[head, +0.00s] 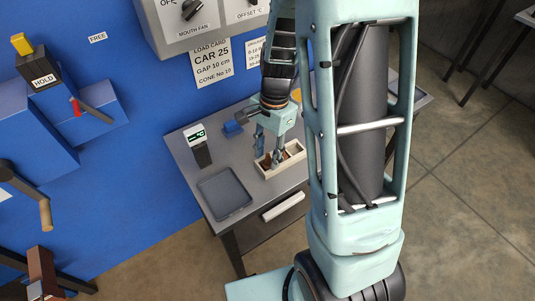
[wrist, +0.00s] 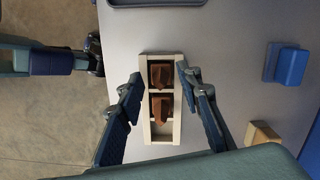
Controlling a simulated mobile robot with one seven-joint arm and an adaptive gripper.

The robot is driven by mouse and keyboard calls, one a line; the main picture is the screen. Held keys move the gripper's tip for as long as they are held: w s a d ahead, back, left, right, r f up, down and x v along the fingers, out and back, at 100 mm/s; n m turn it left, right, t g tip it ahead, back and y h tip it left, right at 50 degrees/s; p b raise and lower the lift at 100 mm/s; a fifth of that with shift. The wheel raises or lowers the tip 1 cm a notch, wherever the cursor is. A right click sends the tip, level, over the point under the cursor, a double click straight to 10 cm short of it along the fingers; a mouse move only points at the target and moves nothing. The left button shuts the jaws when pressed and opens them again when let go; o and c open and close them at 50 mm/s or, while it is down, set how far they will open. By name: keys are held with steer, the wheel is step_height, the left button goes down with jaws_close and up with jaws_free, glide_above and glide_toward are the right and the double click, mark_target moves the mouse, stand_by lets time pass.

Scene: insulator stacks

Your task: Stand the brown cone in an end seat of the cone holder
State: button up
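The cone holder (wrist: 148,128) is a pale wooden box with three seats in a row, seen from above in the wrist view. One brown cone (wrist: 161,106) is in the middle seat, and another brown cone (wrist: 160,76) is in the upper end seat. The lower end seat looks empty. My gripper (wrist: 158,88) is open, its fingers spread on either side of the holder and apart from both cones. In the head view my gripper (head: 269,149) is over the holder (head: 286,171), partly hiding its inside.
A dark grey tray (head: 225,193) lies on the grey table to the holder's left. A blue block (wrist: 287,66) and a wooden block (wrist: 262,134) are to the right in the wrist view. A green-white sign on a dark stand (head: 201,153) stands near the blue wall.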

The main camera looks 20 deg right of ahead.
step_height(320, 180, up, 12)
steer(key=d+p, duration=0.1)
steer(key=shift+w+f, duration=0.2)
steer(key=shift+w, duration=0.15)
steer(key=shift+d, duration=0.1)
